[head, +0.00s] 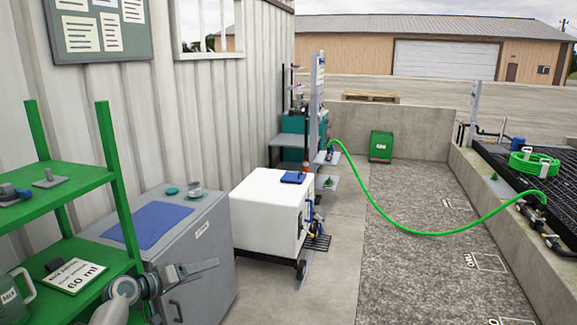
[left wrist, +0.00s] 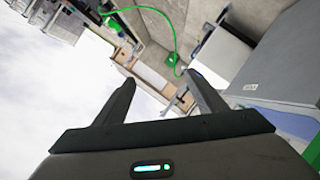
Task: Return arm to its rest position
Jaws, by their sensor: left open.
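My left arm comes in at the bottom left of the head view. Its gripper (head: 196,270) is in front of the grey cabinet (head: 210,240), pointing right, with nothing in it. In the left wrist view the two dark fingers of the left gripper (left wrist: 160,78) stand apart with empty space between them. My right gripper shows in neither view.
A white wheeled unit (head: 262,215) is beyond the cabinet. A green hose (head: 400,226) spans the gravel to a black grate (head: 510,165) at right.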

